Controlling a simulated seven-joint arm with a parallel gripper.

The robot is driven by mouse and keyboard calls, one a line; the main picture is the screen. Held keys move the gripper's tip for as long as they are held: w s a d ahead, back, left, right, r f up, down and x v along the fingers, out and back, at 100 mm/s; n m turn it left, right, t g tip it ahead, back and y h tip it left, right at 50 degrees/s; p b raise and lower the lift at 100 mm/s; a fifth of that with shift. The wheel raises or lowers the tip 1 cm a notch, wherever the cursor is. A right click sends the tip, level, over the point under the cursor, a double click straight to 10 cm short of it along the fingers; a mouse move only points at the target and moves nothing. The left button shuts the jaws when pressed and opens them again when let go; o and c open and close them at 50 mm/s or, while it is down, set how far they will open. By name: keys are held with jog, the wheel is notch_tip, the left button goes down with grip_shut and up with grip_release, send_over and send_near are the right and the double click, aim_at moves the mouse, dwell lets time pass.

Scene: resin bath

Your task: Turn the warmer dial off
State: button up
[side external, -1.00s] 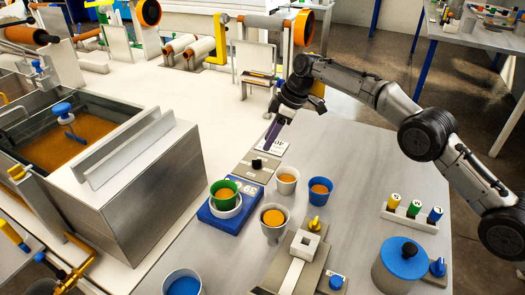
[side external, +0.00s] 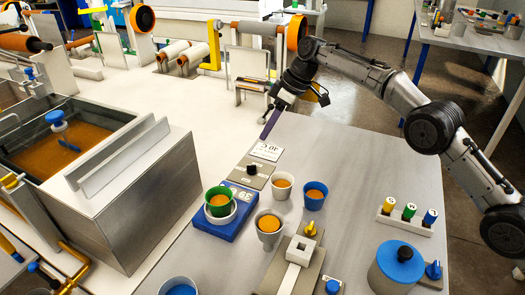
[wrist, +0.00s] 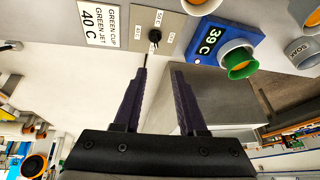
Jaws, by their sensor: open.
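The warmer dial is a small black knob (side external: 251,169) on a grey panel (side external: 262,180) beside the blue warmer (side external: 221,224). It also shows in the wrist view (wrist: 154,36), with small setting labels around it; I cannot tell which one it points to. The warmer's display reads 39 C, and a green-rimmed cup (side external: 219,199) sits in its white holder. My gripper (side external: 266,133) is open and empty, its purple fingers pointing down above the back of the label card, behind the dial. In the wrist view my fingertips (wrist: 160,65) are apart, with the knob beyond them.
A white card (side external: 266,151) reading "40 C" lies behind the panel. Grey cups (side external: 283,187) and (side external: 269,224) and a blue cup (side external: 315,195) of orange liquid stand right of the warmer. A large metal bath (side external: 135,205) stands left. The table right of the card is clear.

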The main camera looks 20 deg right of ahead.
aim_at(257, 173)
jog(key=s+a+f+m+g+y, duration=0.1)
jog(key=s+a+f+m+y, duration=0.25)
jog(key=m, duration=0.65)
jog(key=d+f+m+t+y, duration=0.1)
jog(key=d+m, duration=0.1)
jog(key=m, duration=0.4)
jog(key=d+f+m+t+y, duration=0.1)
jog(key=d+f+m+y, duration=0.1)
jog(key=m, duration=0.5)
jog(key=d+f+m+t+y, duration=0.1)
jog(key=d+m, duration=0.1)
jog(key=m, duration=0.5)
jog(key=shift+d+f+y, duration=0.15)
jog(key=shift+f+y, duration=0.05)
jog(key=shift+y, duration=0.05)
jog(key=d+m, duration=0.1)
jog(key=d+m+t, duration=0.1)
jog(key=d, duration=0.1)
jog(key=d+m, duration=0.1)
jog(key=d, duration=0.1)
jog(key=shift+s+d+f+t, duration=0.15)
jog(key=shift+d+f+t, duration=0.05)
jog(key=shift+f+t, duration=0.2)
jog(key=shift+d, duration=0.1)
jog(key=x, duration=1.3)
jog(key=shift+w+f, duration=0.15)
jog(key=shift+w, duration=0.2)
jog(key=shift+c, duration=0.2)
jog(key=shift+f, duration=0.1)
grip_shut()
